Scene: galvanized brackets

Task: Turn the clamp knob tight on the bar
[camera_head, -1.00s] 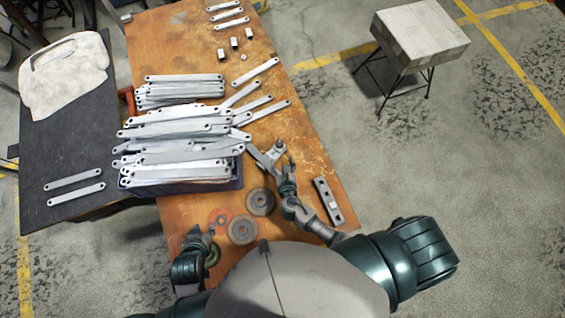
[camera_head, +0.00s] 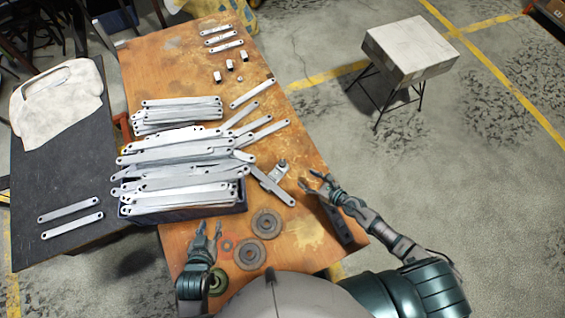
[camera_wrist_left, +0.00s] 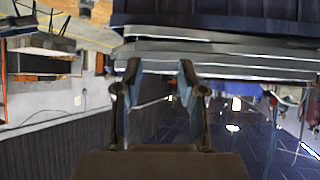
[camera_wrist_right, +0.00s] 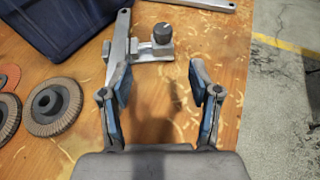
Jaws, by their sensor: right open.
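The clamp with its dark round knob (camera_wrist_right: 163,33) sits on a flat metal bar (camera_wrist_right: 118,48) in the right wrist view. In the head view, the clamp (camera_head: 280,169) is at the right side of the bracket pile, on the bar (camera_head: 272,186). My right gripper (camera_head: 314,183) is open and empty, to the right of the clamp and apart from it. In the right wrist view its open fingers (camera_wrist_right: 164,88) stand below the clamp in the picture. My left gripper (camera_head: 208,229) is open and empty near the front left table edge; its spread fingers show in the left wrist view (camera_wrist_left: 160,75).
A pile of galvanized brackets (camera_head: 180,160) rises from a dark blue bin (camera_head: 190,214). Grinding discs (camera_head: 266,223) lie in front. A dark metal piece (camera_head: 338,222) lies under my right forearm. Loose brackets and small blocks lie at the back. The wooden table (camera_head: 290,130) has bare space right.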

